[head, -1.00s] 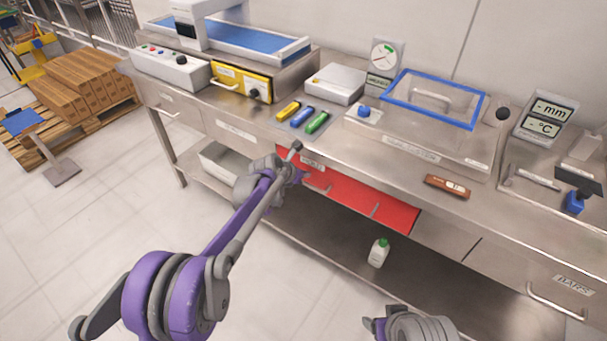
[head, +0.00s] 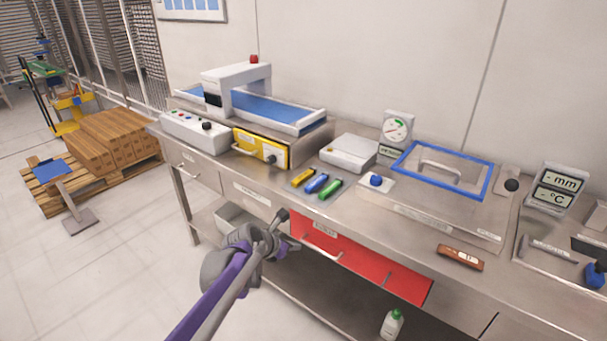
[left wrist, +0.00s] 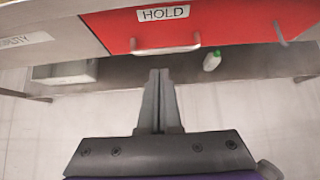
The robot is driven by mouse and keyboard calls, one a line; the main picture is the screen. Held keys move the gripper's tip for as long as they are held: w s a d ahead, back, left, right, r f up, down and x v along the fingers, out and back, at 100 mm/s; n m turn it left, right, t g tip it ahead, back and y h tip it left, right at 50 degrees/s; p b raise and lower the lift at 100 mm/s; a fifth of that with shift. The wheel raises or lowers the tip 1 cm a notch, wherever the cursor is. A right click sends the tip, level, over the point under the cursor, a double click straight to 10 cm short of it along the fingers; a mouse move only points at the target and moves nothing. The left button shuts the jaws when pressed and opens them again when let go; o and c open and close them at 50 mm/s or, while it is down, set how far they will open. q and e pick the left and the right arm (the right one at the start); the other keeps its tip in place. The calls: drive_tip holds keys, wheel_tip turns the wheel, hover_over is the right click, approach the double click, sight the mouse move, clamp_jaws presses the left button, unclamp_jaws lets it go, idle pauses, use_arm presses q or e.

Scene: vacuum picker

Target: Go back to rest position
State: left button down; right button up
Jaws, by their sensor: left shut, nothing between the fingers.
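My left gripper (head: 276,233) is in the head view, in front of the bench near the left end of the red drawers. In the left wrist view its two fingers (left wrist: 158,82) are together with nothing between them. They point at the red front labelled HOLD (left wrist: 200,24), just below its handle (left wrist: 165,48), and appear apart from it. The red drawer front (head: 360,262) looks shut in the head view. My right gripper is in neither current view.
The steel bench holds a blue-framed lid (head: 402,168), a yellow-fronted unit (head: 262,149), several coloured markers and a brown bar (head: 460,257). A bottle (head: 392,322) stands on the shelf below.

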use_arm(q)
drive_tip(key=s+a+r+m+g+y+p, duration=0.1)
drive_tip(key=s+a+r+m+p, duration=0.2)
drive_tip(key=s+m, duration=0.45)
drive_tip(key=s+a+r+m+y+p, duration=0.1)
drive_tip(key=s+a+r+m+p, duration=0.3)
drive_tip(key=s, duration=0.6)
drive_tip(key=s+a+r+m+g+y+p, duration=0.1)
drive_tip(key=s+a+r+m+y, duration=0.15)
drive_tip(key=s+m, duration=0.55)
drive_tip(key=s+a+f+m+y+p, duration=0.1)
drive_tip(key=s+a+m+p, duration=0.2)
drive_tip(key=s+m, duration=0.6)
drive_tip(key=shift+s+a, duration=0.6)
drive_tip(key=shift+s, duration=0.4)
